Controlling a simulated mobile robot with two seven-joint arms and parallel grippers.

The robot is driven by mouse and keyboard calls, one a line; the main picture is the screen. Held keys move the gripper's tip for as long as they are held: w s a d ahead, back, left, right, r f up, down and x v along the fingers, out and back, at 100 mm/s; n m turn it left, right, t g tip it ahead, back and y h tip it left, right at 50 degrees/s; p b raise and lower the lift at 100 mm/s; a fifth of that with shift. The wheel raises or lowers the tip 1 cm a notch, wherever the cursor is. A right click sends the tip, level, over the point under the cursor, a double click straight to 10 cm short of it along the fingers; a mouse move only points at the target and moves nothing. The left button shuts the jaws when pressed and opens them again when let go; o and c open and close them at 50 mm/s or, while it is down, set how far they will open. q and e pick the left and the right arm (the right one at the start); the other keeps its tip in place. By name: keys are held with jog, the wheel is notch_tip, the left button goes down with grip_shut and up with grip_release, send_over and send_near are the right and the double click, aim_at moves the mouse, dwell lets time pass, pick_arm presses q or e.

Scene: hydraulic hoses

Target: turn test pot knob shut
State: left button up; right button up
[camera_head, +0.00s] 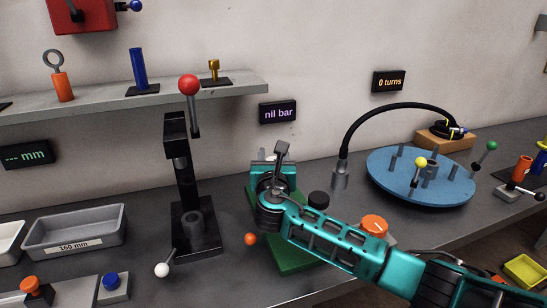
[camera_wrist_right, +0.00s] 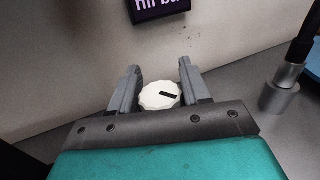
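The test pot's white scalloped knob (camera_wrist_right: 160,96) has a black bar mark that lies nearly level, tilted slightly. In the right wrist view it sits between the two grey fingers of my right gripper (camera_wrist_right: 158,82). The fingers are spread, one on each side of the knob; I cannot tell whether they touch it. In the head view my right gripper (camera_head: 272,160) is over a green base (camera_head: 290,258) below the "nil bar" display (camera_head: 278,112). My left gripper is not in view.
A black press (camera_head: 186,205) with a red-ball lever (camera_head: 189,86) stands left of my gripper. A blue round table (camera_head: 400,190) with pegs and a black hose (camera_head: 385,110) is to the right. Grey trays (camera_head: 75,230) are at the left. A shelf (camera_head: 110,101) runs above.

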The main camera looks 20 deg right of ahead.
jog(key=c, duration=0.5)
jog(key=shift+m+h, duration=0.3)
jog(key=shift+h, duration=0.2)
jog(key=shift+m+g+h+p, duration=0.5)
jog(key=shift+m+h+p, duration=0.1)
jog(key=shift+h, duration=0.2)
jog(key=m+g+h, duration=0.1)
jog(key=m+h, duration=0.1)
jog(key=h, duration=0.1)
jog(key=shift+s+d+g, duration=0.15)
jog(key=shift+g, duration=0.25)
jog(key=shift+s+d+m+g+h+b, duration=0.15)
jog(key=shift+m+g+h+b, duration=0.1)
jog(key=shift+m+g+h, duration=0.75)
jog(key=shift+s+d+m+g+h+b, duration=0.15)
jog(key=shift+m+g+h+b, duration=0.1)
jog(key=shift+m+g+h, duration=0.7)
jog(key=o, duration=1)
jog(key=shift+w, duration=0.1)
